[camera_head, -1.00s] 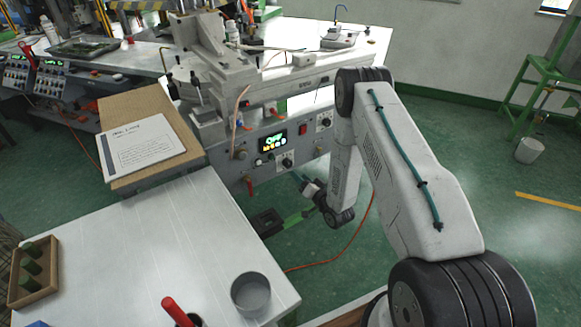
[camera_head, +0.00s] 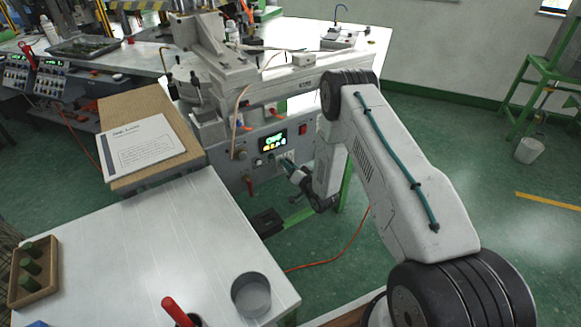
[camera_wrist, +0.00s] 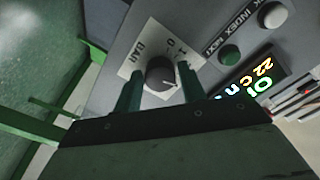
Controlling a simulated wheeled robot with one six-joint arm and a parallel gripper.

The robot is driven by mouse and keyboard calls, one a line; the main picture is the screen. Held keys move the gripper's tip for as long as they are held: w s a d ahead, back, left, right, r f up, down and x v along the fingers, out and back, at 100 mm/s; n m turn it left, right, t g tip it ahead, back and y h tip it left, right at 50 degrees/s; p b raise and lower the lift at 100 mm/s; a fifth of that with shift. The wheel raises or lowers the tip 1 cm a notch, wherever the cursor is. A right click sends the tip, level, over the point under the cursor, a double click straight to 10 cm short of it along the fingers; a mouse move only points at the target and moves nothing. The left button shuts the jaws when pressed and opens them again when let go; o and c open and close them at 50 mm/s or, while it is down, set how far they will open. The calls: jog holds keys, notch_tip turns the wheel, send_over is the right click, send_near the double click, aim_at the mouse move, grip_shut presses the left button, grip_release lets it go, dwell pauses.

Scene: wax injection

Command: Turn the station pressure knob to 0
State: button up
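The station pressure knob (camera_wrist: 161,73) is a dark round knob on a white plate marked "BAR" with scale figures, seen in the wrist view. My gripper (camera_wrist: 159,84) has its two teal fingers on either side of the knob, with a small gap visible at each side. The fingers look open around it; contact is not visible. In the head view my gripper (camera_head: 287,166) is at the front of the grey station panel (camera_head: 262,178), below the lit display (camera_head: 272,141). It mostly hides the knob there. The pointer's exact reading is too small to tell.
In the wrist view, a green button (camera_wrist: 229,54), a white button (camera_wrist: 272,16) and a lit display (camera_wrist: 250,85) lie right of the knob. A red-handled lever (camera_head: 250,186) hangs from the panel. A white table (camera_head: 180,250) with a grey cup (camera_head: 251,295) stands in front.

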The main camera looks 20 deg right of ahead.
jog(key=c, duration=0.6)
jog(key=shift+o, duration=0.2)
jog(key=shift+n, duration=8.9)
jog(key=o, duration=1)
